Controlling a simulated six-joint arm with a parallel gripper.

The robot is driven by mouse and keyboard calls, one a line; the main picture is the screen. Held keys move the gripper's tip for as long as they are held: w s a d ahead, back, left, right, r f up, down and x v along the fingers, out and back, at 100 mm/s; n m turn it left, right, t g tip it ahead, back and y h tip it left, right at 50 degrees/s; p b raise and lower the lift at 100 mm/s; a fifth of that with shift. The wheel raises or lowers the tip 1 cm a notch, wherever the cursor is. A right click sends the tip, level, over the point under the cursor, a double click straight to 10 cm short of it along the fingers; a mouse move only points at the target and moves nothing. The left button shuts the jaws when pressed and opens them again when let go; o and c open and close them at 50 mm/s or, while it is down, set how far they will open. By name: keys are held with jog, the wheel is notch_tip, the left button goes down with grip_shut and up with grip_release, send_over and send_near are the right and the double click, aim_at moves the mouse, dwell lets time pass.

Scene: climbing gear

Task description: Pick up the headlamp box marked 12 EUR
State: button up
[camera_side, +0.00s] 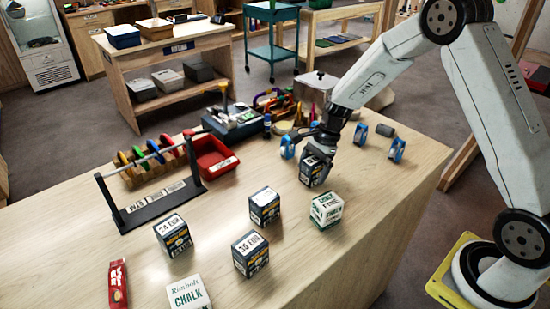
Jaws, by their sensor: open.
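Several dark blue headlamp boxes with white tops stand on the wooden table. One (313,172) is directly under my gripper (318,155), its top partly hidden by it; its price cannot be read. My gripper points down and is open, with its fingers at the top of this box; whether they touch it I cannot tell. Another box (265,207) stands in the middle, its price too small to read surely. A box that seems marked 30 EUR (250,254) is in front of it. A box that seems marked 24 EUR (173,236) is at left.
A green-and-white chalk box (326,209) stands just in front of the box under my gripper. A white chalk packet (188,293) and a red packet (118,284) lie at the front. A rack (150,185), a red bin (212,158) and blue tape rolls (397,150) are farther back.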

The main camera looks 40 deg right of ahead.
aim_at(313, 159)
jog(key=c, duration=1.3)
jog(key=shift+c, duration=0.2)
jog(key=shift+r, duration=0.2)
jog(key=shift+r, duration=0.5)
notch_tip(313, 159, up, 2)
jog(key=s+r, duration=0.9)
jog(key=s, duration=0.5)
jog(key=shift+a+r, duration=0.3)
jog(key=shift+a, duration=0.15)
